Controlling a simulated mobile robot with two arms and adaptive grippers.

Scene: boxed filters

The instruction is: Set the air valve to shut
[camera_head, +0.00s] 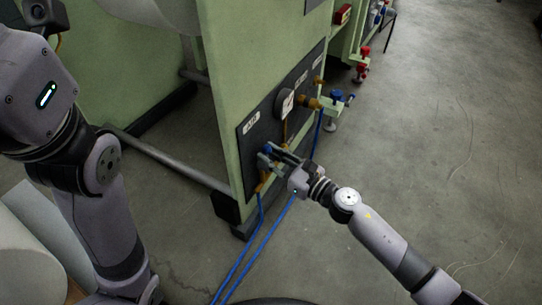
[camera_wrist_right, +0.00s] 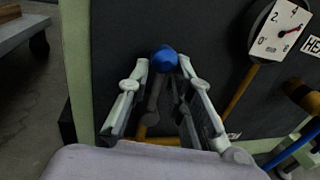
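The air valve's blue knob (camera_head: 267,149) is low on the dark panel of the green machine, below a white label that seems to read AIR (camera_head: 251,122). In the right wrist view the blue knob (camera_wrist_right: 165,59) shows between the fingertips. My right gripper (camera_head: 272,156) is at the knob, its fingers pointing toward the panel. In the wrist view my right gripper (camera_wrist_right: 164,66) is open, one finger on each side of the knob. I cannot tell whether the fingers touch it. The valve's lower body is partly hidden by the fingers. My left gripper is out of view.
A pressure gauge (camera_head: 286,103) sits above and right of the valve; it also shows in the wrist view (camera_wrist_right: 283,31). A second blue-handled valve (camera_head: 337,95) stands out at the panel's right. Blue hoses (camera_head: 243,262) run down to the floor. Floor to the right is clear.

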